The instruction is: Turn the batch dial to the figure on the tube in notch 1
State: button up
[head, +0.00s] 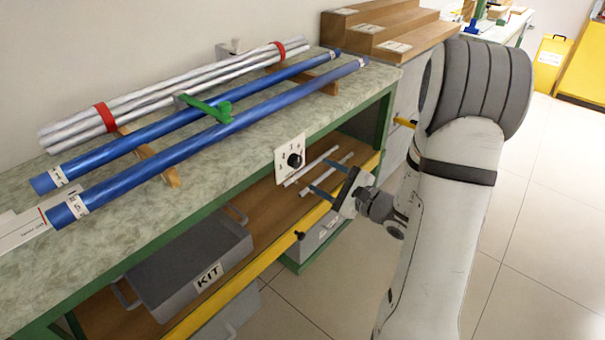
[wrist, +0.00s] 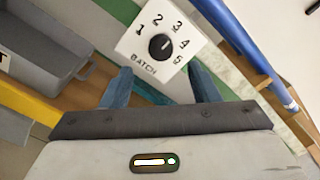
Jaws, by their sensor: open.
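The batch dial (head: 295,160) is a black knob on a white plate on the bench's front edge. In the wrist view the knob (wrist: 162,47) has figures 1 to 5 around it; a small light mark on it points up, between 2 and 3 or near 3. Two blue tubes lie on notched wooden supports, one behind (head: 130,132) and one in front (head: 190,145). White labels wrap their left ends; their figures are too small to read surely. I cannot tell which notch is 1. My gripper (head: 320,177) is open and empty, its fingers (wrist: 157,68) apart below the dial, not around the knob.
A red-banded bundle of silver rods (head: 170,90) lies behind the tubes, with a green piece (head: 208,108) in front. A grey KIT box (head: 190,270) and thin rods (head: 312,165) are on the shelf below. A yellow rail (head: 270,255) runs along the shelf front.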

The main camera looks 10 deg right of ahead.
aim_at(298, 163)
jog(key=x, duration=0.7)
jog(key=shift+w+a+b, duration=0.2)
jog(key=shift+b, duration=0.15)
jog(key=shift+c, duration=0.4)
jog(key=c, duration=0.9)
